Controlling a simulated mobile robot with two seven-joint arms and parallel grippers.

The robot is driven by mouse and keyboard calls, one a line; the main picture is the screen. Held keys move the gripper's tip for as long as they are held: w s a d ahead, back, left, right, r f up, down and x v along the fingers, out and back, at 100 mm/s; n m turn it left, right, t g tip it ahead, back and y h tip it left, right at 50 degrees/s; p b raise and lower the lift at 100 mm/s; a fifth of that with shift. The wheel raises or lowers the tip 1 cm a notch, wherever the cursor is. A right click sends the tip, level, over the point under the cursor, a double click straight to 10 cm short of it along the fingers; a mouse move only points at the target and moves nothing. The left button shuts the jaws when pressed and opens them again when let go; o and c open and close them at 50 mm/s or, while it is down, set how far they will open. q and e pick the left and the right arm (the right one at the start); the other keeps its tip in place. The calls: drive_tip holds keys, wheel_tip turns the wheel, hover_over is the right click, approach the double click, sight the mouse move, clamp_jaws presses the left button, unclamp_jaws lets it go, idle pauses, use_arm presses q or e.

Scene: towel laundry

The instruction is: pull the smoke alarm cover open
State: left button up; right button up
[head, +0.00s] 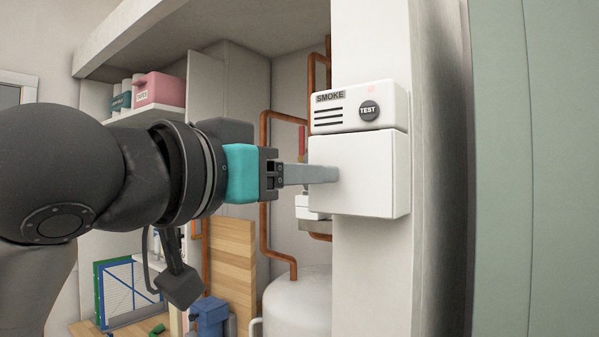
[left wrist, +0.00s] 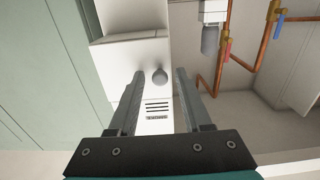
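The white smoke alarm (head: 393,104) is fixed to a pale post, with a "SMOKE" label, dark slots and a round grey TEST button (head: 369,110). A plain white box-shaped cover (head: 375,175) sits directly below the label part. My left gripper (head: 325,174) reaches in from the left, its grey fingers overlapping the cover's left side. Whether they touch it I cannot tell. My right gripper is not in view.
Copper pipes (head: 265,190) and a white tank (head: 298,300) stand behind and left of the post. A shelf (head: 150,112) with a pink container (head: 160,90) is at the back left. A green panel (head: 535,170) is at the right.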

use_arm(q)
clamp_jaws()
idle(1.2)
